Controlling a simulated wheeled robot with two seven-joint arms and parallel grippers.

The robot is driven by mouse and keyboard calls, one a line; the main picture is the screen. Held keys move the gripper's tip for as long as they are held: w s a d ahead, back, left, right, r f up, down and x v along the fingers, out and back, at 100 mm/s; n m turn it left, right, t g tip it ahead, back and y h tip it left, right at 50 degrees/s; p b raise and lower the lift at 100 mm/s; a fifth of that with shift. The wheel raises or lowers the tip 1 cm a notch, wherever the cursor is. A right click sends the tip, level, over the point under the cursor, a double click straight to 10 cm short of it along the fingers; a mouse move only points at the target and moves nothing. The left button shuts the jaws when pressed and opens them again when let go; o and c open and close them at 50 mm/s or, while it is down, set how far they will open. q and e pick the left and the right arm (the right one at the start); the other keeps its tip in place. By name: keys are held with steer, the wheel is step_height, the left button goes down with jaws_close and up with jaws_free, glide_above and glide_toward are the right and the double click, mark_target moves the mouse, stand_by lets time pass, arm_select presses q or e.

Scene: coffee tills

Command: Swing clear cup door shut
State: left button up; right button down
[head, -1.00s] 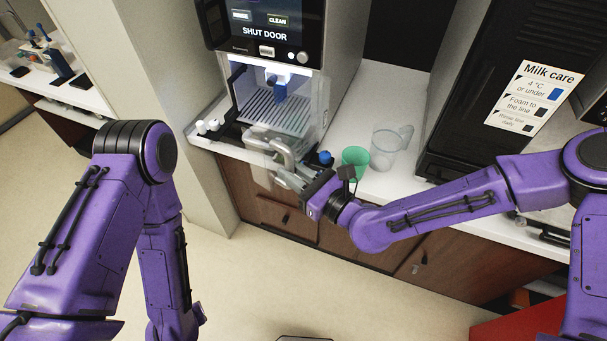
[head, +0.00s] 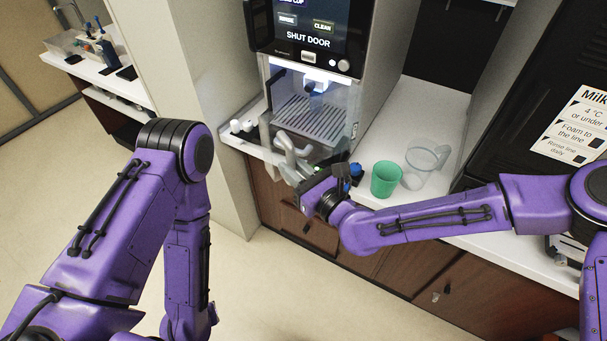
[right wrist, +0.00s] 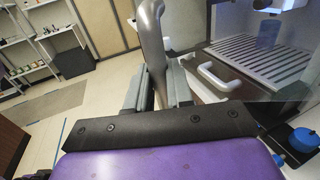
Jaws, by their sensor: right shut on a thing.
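The coffee machine's lit bay (head: 312,112) is at upper centre, with a slatted drip tray (head: 306,124) inside. The clear cup door is faint in front of the bay; its grey bar handle (head: 283,143) stands out at the bay's lower left. The door is ajar, at an angle I cannot tell exactly. My right gripper (head: 292,167) is shut on this handle. In the right wrist view the handle (right wrist: 150,35) rises between the two grey fingers (right wrist: 155,88). My left arm is folded at the left; its gripper is not in view.
Small white items (head: 241,126) sit left of the bay. The machine's screen (head: 306,25) reads SHUT DOOR.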

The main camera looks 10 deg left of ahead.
steer(key=shift+s+a+b+x, duration=0.1)
steer(key=shift+s+b+x, duration=0.1)
steer(key=shift+x, duration=0.55)
steer(key=shift+s+a+b+x, duration=0.1)
steer(key=shift+b+x, duration=0.05)
steer(key=shift+x, duration=0.6)
steer(key=c, duration=0.9)
jaws_free()
steer(key=b+v, duration=0.3)
steer(key=v, duration=0.7)
steer(key=shift+s+d, duration=0.15)
steer(key=shift+d, duration=0.05)
